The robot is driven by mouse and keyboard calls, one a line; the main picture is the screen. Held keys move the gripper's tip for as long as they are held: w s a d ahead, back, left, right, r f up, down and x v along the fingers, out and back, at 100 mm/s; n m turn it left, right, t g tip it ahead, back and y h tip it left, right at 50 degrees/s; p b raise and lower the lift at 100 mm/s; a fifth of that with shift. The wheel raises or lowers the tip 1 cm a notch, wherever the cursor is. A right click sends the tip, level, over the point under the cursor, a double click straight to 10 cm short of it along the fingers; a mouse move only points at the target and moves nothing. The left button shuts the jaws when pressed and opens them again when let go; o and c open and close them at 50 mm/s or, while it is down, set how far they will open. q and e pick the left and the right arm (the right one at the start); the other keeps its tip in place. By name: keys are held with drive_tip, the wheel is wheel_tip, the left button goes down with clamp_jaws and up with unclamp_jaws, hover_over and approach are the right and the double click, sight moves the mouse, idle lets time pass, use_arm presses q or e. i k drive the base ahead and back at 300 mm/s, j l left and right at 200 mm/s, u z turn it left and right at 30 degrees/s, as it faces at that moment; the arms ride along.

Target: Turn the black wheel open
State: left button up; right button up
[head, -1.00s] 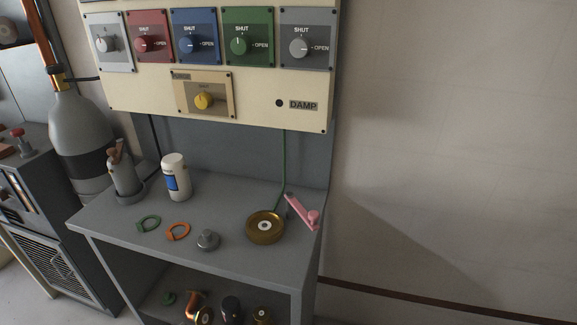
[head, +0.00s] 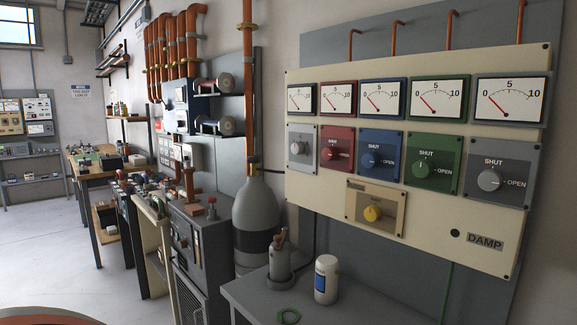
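I cannot make out a black wheel in the head view. Neither of my grippers is in view. The cream panel (head: 320,222) on the right carries red (head: 338,153), blue (head: 370,161) and green (head: 422,170) knobs, a grey knob (head: 489,180) at its right, another grey knob (head: 297,148) at its left, and a yellow knob (head: 372,213) below. Several of these are marked SHUT and OPEN. A small red handle (head: 211,201) stands on the dark cabinet left of the grey cylinder.
Open floor (head: 60,255) lies at the left.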

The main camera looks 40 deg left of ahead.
sight(254, 157)
drive_tip(key=u, duration=1.6)
drive_tip(key=i+j+z, duration=0.1)
drive_tip(key=z, duration=0.75)
drive_tip(key=i+j+z, duration=0.1)
drive_tip(key=j+z, duration=0.55)
drive_tip(key=j, duration=0.25)
drive_tip(key=j+z, duration=0.3)
drive_tip(key=j, duration=1.65)
drive_tip(key=z, duration=0.05)
